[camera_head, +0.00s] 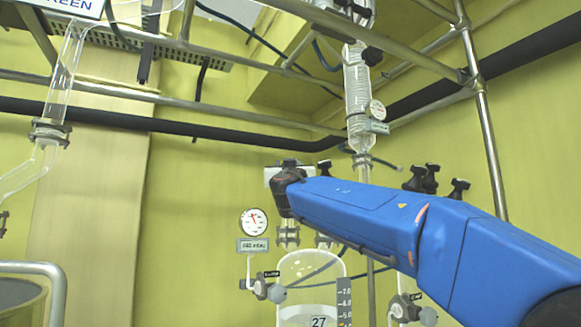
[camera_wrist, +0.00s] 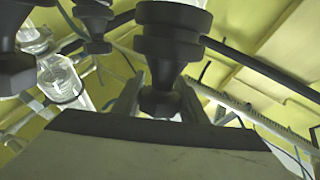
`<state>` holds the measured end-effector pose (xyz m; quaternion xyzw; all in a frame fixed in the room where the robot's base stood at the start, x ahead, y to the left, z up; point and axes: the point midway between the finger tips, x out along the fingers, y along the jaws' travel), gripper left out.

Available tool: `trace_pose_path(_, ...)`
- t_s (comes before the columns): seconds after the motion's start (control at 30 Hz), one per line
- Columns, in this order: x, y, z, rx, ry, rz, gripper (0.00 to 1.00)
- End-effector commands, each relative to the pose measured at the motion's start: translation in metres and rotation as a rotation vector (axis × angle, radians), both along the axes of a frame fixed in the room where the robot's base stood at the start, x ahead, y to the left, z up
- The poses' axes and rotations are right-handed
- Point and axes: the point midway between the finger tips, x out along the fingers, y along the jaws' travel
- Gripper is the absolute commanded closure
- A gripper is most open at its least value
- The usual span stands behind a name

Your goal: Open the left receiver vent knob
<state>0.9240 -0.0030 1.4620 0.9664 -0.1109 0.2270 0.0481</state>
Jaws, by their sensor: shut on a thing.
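The left receiver vent knob (camera_wrist: 160,98) is a black stepped knob in the wrist view, its narrow end between the two fingers of my gripper (camera_wrist: 158,108). My gripper is shut on it. In the head view my gripper (camera_head: 281,176) is above the left glass receiver (camera_head: 308,268), which carries the label 27. The knob is mostly hidden there by my gripper and wrist. How far the knob is turned cannot be told.
More black knobs (camera_head: 430,179) stand to the right of my arm in the head view; others (camera_wrist: 14,72) show close at left in the wrist view. A gauge (camera_head: 254,222) is left of the receiver. A glass column (camera_head: 358,95) hangs above. Metal rails (camera_head: 485,130) frame the right side.

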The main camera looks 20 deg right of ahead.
Motion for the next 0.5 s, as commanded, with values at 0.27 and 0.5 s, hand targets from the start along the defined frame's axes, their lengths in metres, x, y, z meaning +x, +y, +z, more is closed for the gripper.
trace_pose_path(0.27, 0.0004, 0.0024, 0.0003, -0.052, 0.015, 0.085, 0.84)
trace_pose_path(0.5, 0.0007, 0.0049, 0.0003, -0.074, 0.023, 0.127, 0.84)
